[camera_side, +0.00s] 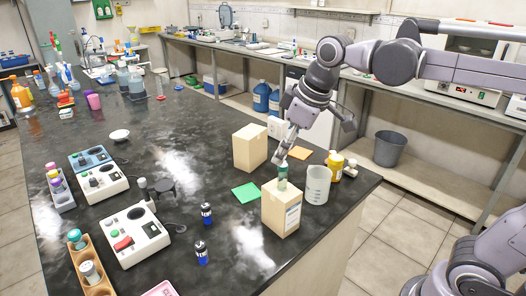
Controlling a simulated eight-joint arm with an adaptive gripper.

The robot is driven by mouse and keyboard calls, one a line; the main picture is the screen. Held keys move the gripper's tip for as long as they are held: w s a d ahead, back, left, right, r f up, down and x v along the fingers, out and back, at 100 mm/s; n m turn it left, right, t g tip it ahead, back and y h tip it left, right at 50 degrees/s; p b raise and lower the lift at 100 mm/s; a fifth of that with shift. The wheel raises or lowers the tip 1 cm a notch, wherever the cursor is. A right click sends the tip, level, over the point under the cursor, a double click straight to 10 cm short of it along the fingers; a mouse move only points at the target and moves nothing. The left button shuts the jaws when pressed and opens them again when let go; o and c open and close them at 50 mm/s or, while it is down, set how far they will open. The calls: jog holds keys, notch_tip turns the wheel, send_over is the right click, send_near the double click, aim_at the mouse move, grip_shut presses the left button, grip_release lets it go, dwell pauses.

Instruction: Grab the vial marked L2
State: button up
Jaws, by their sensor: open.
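A small vial with a green body and pale top (283,174) stands on the near cream box (281,208). Two dark vials with blue bands, one farther (206,214) and one nearer (201,252), stand upright on the black bench. The markings are too small to read, so I cannot tell which vial is L2. My gripper (281,157) is open and points down, just above the green vial's top in the picture. I cannot tell whether the fingers are around it or still above it.
A second cream box (249,147) stands behind left. A white beaker (316,185) and a yellow bottle (335,166) stand close on the right. Instruments (130,233) stand at left; the bench middle is clear.

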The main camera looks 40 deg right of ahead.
jog(key=w+a+n+g, duration=0.1)
jog(key=w+a+n, duration=0.25)
jog(key=w, duration=0.25)
jog(key=n+g, duration=0.4)
jog(key=n, duration=0.2)
send_over(205, 205)
notch_tip(205, 205, down, 6)
jog(key=f, duration=0.4)
jog(key=shift+w+a+f, duration=0.1)
jog(key=shift+a+f, duration=0.3)
notch_tip(205, 205, down, 6)
jog(key=shift+r, duration=0.2)
jog(key=shift+d+f, duration=0.2)
jog(key=shift+f, duration=1.2)
jog(key=shift+d+f, duration=0.2)
jog(key=shift+f, duration=1.15)
grip_shut()
